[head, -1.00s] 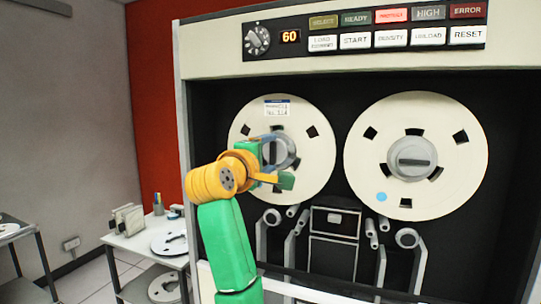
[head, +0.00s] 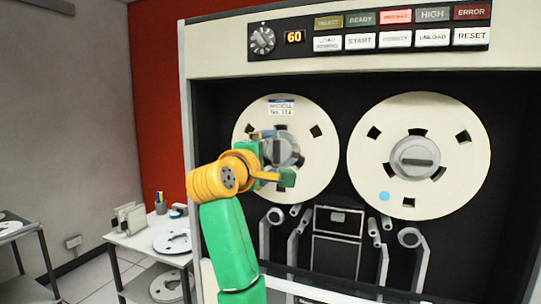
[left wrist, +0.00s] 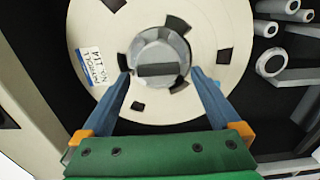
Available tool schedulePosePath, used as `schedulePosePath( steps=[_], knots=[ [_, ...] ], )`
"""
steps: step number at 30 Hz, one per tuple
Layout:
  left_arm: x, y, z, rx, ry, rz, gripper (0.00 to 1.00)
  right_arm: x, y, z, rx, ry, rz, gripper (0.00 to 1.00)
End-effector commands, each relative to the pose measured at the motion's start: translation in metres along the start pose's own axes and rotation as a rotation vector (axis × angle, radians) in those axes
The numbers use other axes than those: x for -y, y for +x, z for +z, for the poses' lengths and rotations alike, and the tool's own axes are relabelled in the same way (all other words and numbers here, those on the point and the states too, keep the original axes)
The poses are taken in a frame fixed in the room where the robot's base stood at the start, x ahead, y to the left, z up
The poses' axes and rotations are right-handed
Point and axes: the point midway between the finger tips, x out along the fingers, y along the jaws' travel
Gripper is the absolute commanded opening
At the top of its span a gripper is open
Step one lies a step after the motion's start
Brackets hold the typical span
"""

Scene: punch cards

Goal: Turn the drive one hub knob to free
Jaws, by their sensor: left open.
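The tape drive's left reel (head: 316,118) is cream with dark slots and a paper label at its top. Its grey hub knob (head: 292,150) is partly hidden behind my left gripper (head: 277,160) in the head view. In the left wrist view the hub knob (left wrist: 160,62) has a dark bar across its middle and lies between and beyond the two blue fingers. My left gripper (left wrist: 160,88) is open around the knob's line, with nothing held; I cannot tell whether it touches the hub. My right gripper is not in view.
A second reel (head: 366,172) with a grey hub knob (head: 415,160) and a blue dot is mounted to the right. Rollers and guide arms (head: 297,235) stand below the reels. A button panel (head: 400,28) showing 60 is above. A shelf (head: 130,238) stands at left.

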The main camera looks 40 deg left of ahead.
Motion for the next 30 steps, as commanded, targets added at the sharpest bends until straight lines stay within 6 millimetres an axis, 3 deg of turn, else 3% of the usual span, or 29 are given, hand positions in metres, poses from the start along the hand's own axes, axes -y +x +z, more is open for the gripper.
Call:
schedulePosePath(
  steps=[4, 9, 13, 30],
  knots=[
    [0.003, -0.011, -0.001, -0.001, 0.0, 0.006, 0.97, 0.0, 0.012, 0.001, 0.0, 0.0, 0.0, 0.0],
    [0.006, -0.049, -0.002, -0.001, -0.001, 0.009, 0.97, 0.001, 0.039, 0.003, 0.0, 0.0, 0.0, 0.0],
    [0.003, -0.068, -0.002, -0.002, 0.0, 0.005, 0.97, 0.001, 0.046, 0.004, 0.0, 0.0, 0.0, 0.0],
    [-0.001, -0.073, -0.002, -0.001, -0.001, 0.001, 0.97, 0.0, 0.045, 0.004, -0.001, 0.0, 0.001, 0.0]
  ],
)
